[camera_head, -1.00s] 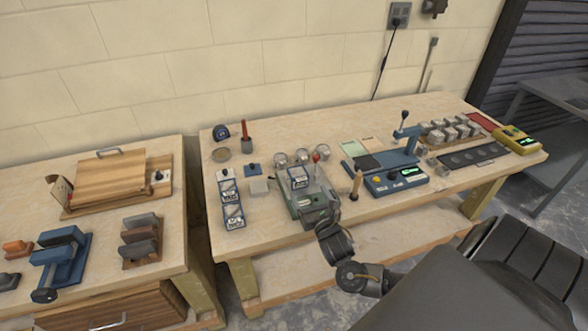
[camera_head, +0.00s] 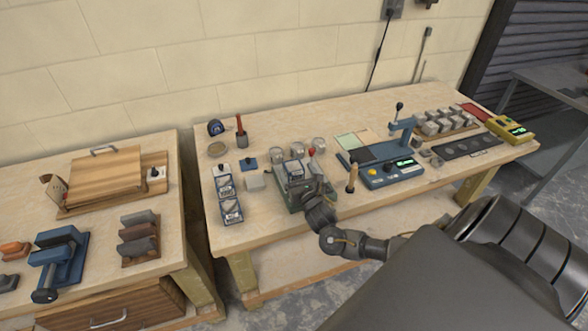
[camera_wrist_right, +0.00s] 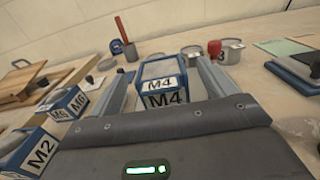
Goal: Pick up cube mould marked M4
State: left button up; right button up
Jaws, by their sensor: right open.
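The cube mould marked M4 (camera_wrist_right: 163,92) is a blue box with white labels and a grey top. In the right wrist view my right gripper (camera_wrist_right: 160,76) is open, with one finger on each side of M4. I cannot tell whether the fingers touch it. My left gripper is not in view.
Other blue moulds stand to the left, among them M2 (camera_wrist_right: 38,152) and M6 (camera_wrist_right: 78,103). Round metal tins (camera_head: 319,145) are behind.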

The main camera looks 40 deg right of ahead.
aim_at(296, 170)
jog(key=x, duration=0.3)
jog(key=shift+w+d+f, duration=0.1)
jog(key=shift+w, duration=0.25)
jog(key=shift+s, duration=0.1)
jog(key=c, duration=1.2)
jog(key=shift+c, duration=0.6)
